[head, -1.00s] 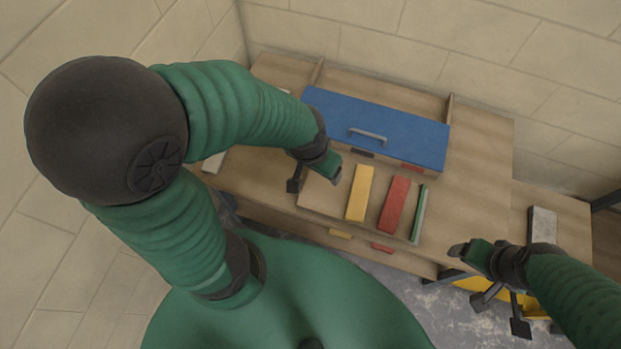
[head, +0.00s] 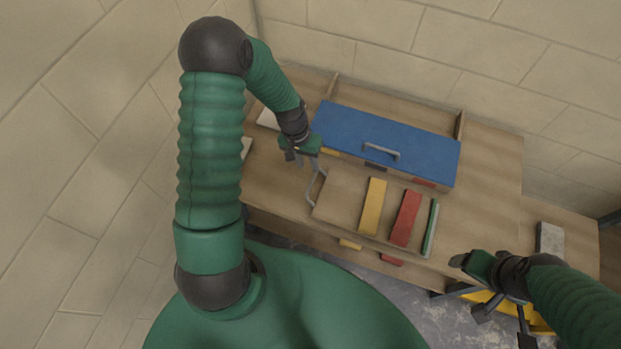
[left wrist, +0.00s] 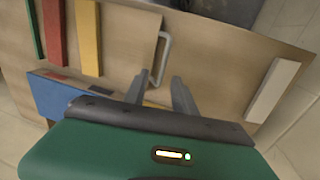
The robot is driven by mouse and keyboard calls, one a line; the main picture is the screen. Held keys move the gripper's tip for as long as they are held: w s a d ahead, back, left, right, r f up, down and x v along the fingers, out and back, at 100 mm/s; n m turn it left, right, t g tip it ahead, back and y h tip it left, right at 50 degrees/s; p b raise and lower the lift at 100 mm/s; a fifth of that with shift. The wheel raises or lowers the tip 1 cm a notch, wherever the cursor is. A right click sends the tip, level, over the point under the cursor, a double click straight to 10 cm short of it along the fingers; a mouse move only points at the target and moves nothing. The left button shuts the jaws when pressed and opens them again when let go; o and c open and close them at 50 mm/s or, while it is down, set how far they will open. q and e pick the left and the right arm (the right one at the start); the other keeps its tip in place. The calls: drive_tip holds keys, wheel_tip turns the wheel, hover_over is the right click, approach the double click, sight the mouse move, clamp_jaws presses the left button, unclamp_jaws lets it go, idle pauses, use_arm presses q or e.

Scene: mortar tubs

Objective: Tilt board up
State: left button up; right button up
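A flat wooden board (head: 340,203) lies on the workbench, with a yellow strip (head: 372,206), a red strip (head: 406,218) and a green strip (head: 430,228) across it. A grey bar handle (head: 315,188) is on its left edge; it also shows in the left wrist view (left wrist: 164,62). My left gripper (head: 304,160) is above the bench just behind the handle, not around it. In the left wrist view its two fingers (left wrist: 160,92) stand apart with nothing between them. My right gripper (head: 468,261) is at the right, in front of the bench; its fingers are not clear.
A blue lid (head: 388,139) with a grey handle stands behind the board, close to my left gripper. A grey block (head: 549,238) stands at the right. The bench right of the board is clear.

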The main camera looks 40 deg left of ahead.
use_arm(q)
hover_over(312, 182)
drive_tip(key=f, duration=0.4)
drive_tip(key=shift+s+f, duration=0.3)
drive_tip(key=shift+f, duration=0.1)
drive_tip(key=f, duration=0.2)
drive_tip(key=a+f, duration=0.1)
drive_tip(key=f, duration=0.2)
drive_tip(key=shift+w+a+f, duration=0.2)
drive_tip(key=shift+a+f, duration=0.15)
drive_tip(key=shift+f, duration=0.05)
drive_tip(key=shift+d, duration=0.15)
drive_tip(key=shift+d+r, duration=0.2)
drive_tip(key=shift+d, duration=0.55)
drive_tip(key=shift+c, duration=1.1)
drive_tip(key=shift+r, duration=0.1)
drive_tip(key=shift+c, duration=2.4)
drive_tip(key=shift+a, duration=0.6)
clamp_jaws()
drive_tip(key=shift+d, duration=0.4)
drive_tip(key=shift+a, duration=0.25)
use_arm(e)
drive_tip(key=shift+s+a+f, duration=0.1)
drive_tip(key=shift+a, duration=0.25)
use_arm(q)
drive_tip(key=shift+d, duration=0.1)
use_arm(e)
drive_tip(key=shift+d, duration=0.15)
